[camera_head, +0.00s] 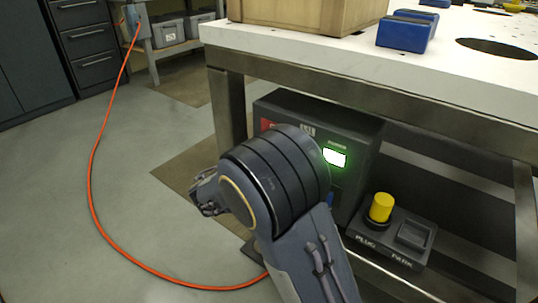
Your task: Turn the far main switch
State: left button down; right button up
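A dark control box (360,133) stands under the table, with a lit green panel (334,157) below the word POWER and a red patch on its left side. My arm hides much of its front, and I see no switch handle on it. A small grey box (136,24) at the far left back has the orange cable running to it; I cannot tell whether it carries a switch. One arm, which seems to be my right, comes up from the bottom. Its gripper (207,194) shows partly at the left of the arm, left of the control box. My other gripper is out of view.
An orange cable (91,160) curves across the floor. A yellow plug (381,207) stands in a dock marked PLUG PARK (412,240). The white table (300,48) carries a wooden box (305,12) and blue blocks (404,34). Open floor lies at left.

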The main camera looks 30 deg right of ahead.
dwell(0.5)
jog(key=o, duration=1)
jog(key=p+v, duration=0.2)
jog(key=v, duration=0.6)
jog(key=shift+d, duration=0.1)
